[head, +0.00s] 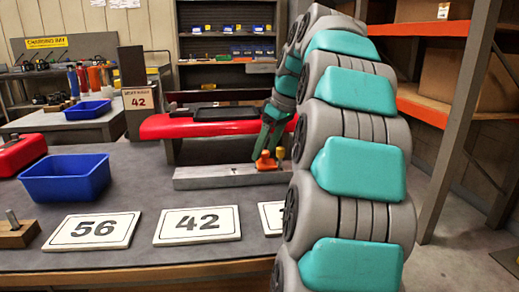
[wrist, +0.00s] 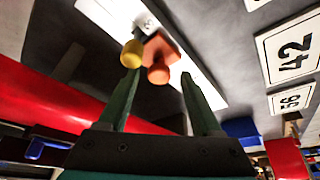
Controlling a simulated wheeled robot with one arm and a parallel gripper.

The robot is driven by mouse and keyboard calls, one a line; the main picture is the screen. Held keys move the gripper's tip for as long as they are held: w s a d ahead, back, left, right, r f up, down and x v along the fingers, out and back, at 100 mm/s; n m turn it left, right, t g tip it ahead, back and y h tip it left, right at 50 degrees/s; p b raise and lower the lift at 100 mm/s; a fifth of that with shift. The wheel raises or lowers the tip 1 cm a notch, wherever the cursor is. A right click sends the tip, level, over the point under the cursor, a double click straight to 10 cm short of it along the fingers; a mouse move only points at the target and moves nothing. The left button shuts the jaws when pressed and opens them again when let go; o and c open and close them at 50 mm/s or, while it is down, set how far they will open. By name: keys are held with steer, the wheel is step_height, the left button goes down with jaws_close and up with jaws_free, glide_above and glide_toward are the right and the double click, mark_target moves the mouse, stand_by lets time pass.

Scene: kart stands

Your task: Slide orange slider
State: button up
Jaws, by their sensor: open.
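The orange slider (head: 265,161), a small block with a round knob, sits on a grey metal rail (head: 215,180) near the table's middle. It also shows in the wrist view (wrist: 158,62), ahead of the gap between my fingertips. A yellow knob (head: 280,153) stands close beside it; in the wrist view the yellow knob (wrist: 131,54) is at the tip of my left finger. My gripper (head: 268,148) is open and points down over the rail by the slider. In the wrist view my gripper (wrist: 157,82) holds nothing. Whether a finger touches either knob cannot be told.
A red bench-like part (head: 210,125) with a black tray (head: 225,111) stands behind the rail. White number cards 56 (head: 94,230) and 42 (head: 197,225) lie in front. A blue bin (head: 66,178) is at left. My arm hides the right of the table.

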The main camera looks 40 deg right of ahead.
steer(key=shift+c, duration=0.2)
jaws_close()
stand_by(0.4)
stand_by(0.9)
